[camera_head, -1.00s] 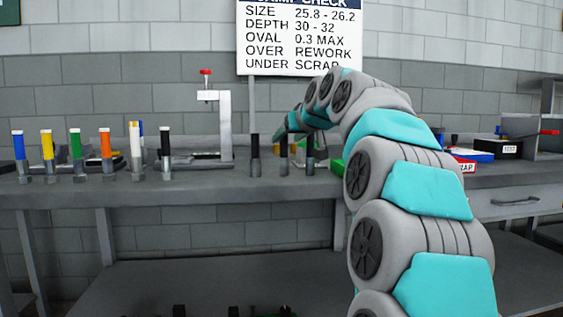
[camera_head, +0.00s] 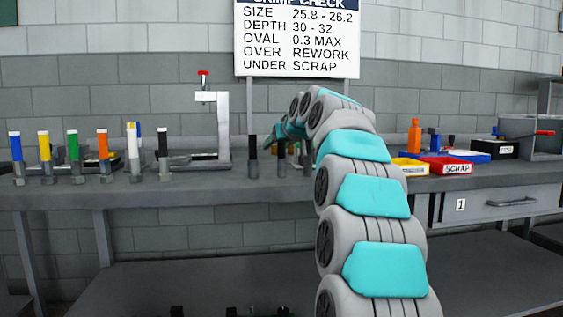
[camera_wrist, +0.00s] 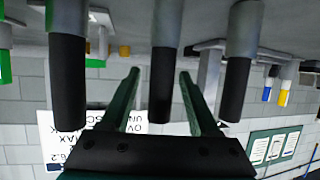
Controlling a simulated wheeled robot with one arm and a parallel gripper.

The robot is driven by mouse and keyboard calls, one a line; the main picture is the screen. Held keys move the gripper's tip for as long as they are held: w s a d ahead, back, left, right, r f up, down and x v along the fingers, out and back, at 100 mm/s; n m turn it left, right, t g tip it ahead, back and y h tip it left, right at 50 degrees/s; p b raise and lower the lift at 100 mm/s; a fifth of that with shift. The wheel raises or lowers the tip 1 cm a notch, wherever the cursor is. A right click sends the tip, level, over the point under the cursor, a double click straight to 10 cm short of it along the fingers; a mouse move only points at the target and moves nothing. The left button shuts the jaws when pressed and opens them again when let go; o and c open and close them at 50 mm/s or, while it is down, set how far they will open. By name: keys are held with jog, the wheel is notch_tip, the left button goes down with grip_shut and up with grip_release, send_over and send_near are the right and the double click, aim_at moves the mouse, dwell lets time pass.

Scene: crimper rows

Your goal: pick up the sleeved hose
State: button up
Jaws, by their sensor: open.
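Three black hoses with grey metal sleeves stand upright in a row on the bench, the left one (camera_head: 253,156) and the middle one (camera_head: 282,158) in clear view, the third partly behind my arm. In the upside-down wrist view they show as the left hose (camera_wrist: 67,85), the middle hose (camera_wrist: 164,85) and the right hose (camera_wrist: 236,90). My gripper (camera_wrist: 160,75) is open, its green fingers on either side of the middle hose in that view. I cannot tell whether the hose is fully between the fingers in depth. In the head view my gripper (camera_head: 272,140) is small and partly hidden.
Upright coloured pieces, including a blue one (camera_head: 15,147) and an orange one (camera_head: 103,145), stand to the left. A grey clamp stand (camera_head: 223,125) is behind. A red SCRAP tray (camera_head: 450,165), yellow tray (camera_head: 410,167) and orange bottle (camera_head: 415,137) are at right.

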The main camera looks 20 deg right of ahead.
grip_shut()
dwell(0.3)
dwell(0.3)
